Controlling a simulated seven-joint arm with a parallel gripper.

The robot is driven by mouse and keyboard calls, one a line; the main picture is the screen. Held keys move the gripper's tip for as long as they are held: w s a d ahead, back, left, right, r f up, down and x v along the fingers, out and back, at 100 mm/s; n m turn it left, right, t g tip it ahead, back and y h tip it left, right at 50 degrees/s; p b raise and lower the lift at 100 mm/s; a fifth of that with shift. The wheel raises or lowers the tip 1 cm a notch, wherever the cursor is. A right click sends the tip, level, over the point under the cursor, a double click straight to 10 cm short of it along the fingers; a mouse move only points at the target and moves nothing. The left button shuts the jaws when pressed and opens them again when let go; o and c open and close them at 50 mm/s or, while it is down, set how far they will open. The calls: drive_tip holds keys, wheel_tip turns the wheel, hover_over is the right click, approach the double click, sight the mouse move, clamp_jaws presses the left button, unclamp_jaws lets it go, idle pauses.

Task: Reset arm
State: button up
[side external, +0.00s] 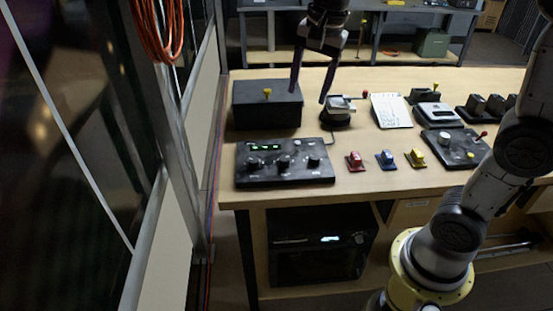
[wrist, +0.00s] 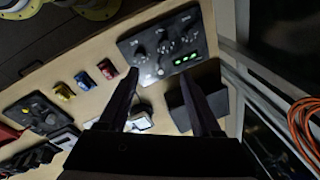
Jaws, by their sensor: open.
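My gripper (side external: 310,88) hangs above the back left part of the wooden desk (side external: 350,190), pointing down. Its two dark fingers are apart with nothing between them. In the wrist view my gripper (wrist: 165,105) also shows open. In the side view its fingertips appear near the black box with a yellow knob (side external: 267,107) and a small grey device (side external: 338,108). I cannot tell the exact height of the fingertips above these.
A black knob panel with green display (side external: 285,162) lies at the desk's front left. Red (side external: 355,161), blue (side external: 386,159) and yellow (side external: 416,158) switches stand to its right. A paper sheet (side external: 391,110) and more devices lie farther right. Orange cable (side external: 160,30) hangs at left.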

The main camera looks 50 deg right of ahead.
drive_tip(key=s+n+t, duration=0.3)
drive_tip(key=s+n, duration=0.3)
drive_tip(key=s, duration=0.7)
drive_tip(key=s+f+n, duration=0.5)
drive_tip(key=f+n, duration=0.1)
drive_tip(key=n, duration=0.2)
drive_tip(key=shift+a+n, duration=0.3)
